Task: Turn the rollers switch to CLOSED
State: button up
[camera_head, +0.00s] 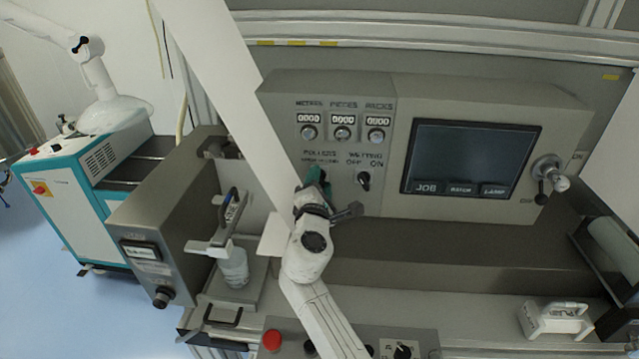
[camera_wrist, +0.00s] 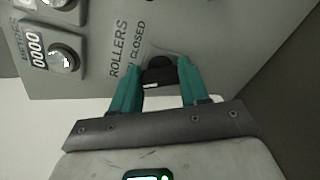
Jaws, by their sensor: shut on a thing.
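The rollers switch (camera_wrist: 158,76) is a black knob on the grey control panel (camera_head: 280,98), below its ROLLERS label in the head view. In the wrist view it sits between the two teal fingertips of my gripper (camera_wrist: 160,78), which is shut on it. The printed words ROLLERS and CLOSED show beside the knob; part of the label is hidden by a finger. In the head view my gripper (camera_head: 316,176) is at the panel and my arm hides most of the switch. I cannot tell which setting the knob points to.
The wetting switch (camera_head: 363,181) is just right of my gripper. Three counters with knobs (camera_head: 342,132) are above. A dark screen (camera_head: 468,158) and a lever switch (camera_head: 548,175) are further right. A red button (camera_head: 272,340) is on the lower panel.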

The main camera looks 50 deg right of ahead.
jog(key=c, duration=0.5)
jog(key=shift+f+m+b, duration=0.15)
jog(key=shift+m+b, duration=0.15)
jog(key=shift+b, duration=0.15)
jog(key=m+b, duration=0.3)
jog(key=b, duration=0.1)
jog(key=m+b, duration=0.8)
jog(key=b, duration=0.1)
jog(key=shift+f, duration=0.25)
jog(key=shift+m, duration=0.3)
jog(key=o, duration=1.1)
jog(key=shift+r, duration=0.15)
